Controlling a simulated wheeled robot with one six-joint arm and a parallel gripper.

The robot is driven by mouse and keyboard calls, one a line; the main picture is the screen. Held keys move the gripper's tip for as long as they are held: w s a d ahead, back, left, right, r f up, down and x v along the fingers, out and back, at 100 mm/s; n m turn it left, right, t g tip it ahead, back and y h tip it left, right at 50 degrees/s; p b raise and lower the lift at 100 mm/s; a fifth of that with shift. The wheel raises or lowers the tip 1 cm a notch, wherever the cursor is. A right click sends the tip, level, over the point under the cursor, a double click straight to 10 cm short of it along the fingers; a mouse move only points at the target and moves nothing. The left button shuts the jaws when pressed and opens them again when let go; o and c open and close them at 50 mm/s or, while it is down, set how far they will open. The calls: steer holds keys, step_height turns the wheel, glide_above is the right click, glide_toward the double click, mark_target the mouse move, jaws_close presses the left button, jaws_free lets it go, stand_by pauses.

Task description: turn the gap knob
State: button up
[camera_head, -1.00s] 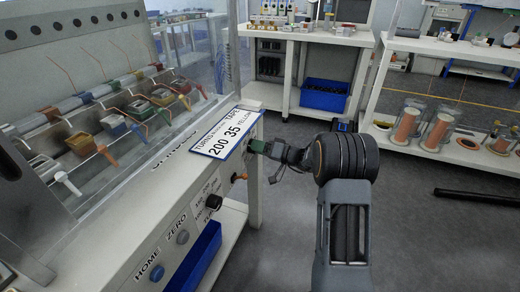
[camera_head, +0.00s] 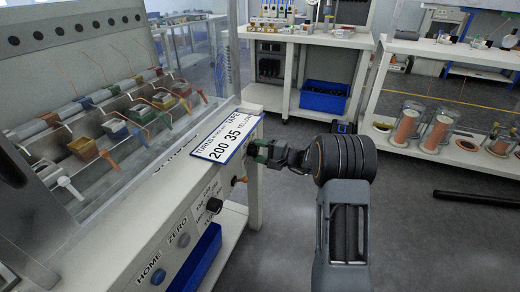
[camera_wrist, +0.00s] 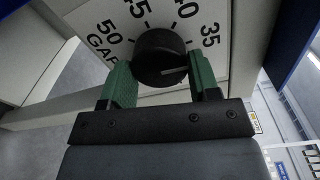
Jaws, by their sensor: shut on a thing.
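The gap knob (camera_wrist: 158,46) is round and black with a pale pointer line. In the wrist view it sits on a white panel dial marked GAP, with 35, 40, 45 and 50 around it. Its line points toward the right of the picture. My gripper (camera_wrist: 161,70) has its two green fingers on opposite sides of the knob and is shut on it. In the head view my gripper (camera_head: 258,151) is at the panel's right end, just beyond the card, and hides the knob there.
The front panel holds another black knob (camera_head: 214,205), an orange-brown knob (camera_head: 238,181), and ZERO (camera_head: 183,240) and HOME (camera_head: 158,276) buttons. A clear guard stands above. The floor at right is mostly clear.

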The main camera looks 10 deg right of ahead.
steer(key=m+p, duration=0.2)
steer(key=m, duration=0.2)
steer(key=shift+r, duration=0.1)
steer(key=shift+m+p, duration=1.4)
steer(key=shift+m, duration=0.6)
steer(key=shift+f+g, duration=0.2)
steer(key=shift+g, duration=0.1)
steer(key=o, duration=0.9)
steer(key=shift+p+v, duration=1)
steer(key=shift+v, duration=5.9)
steer(key=shift+f, duration=0.25)
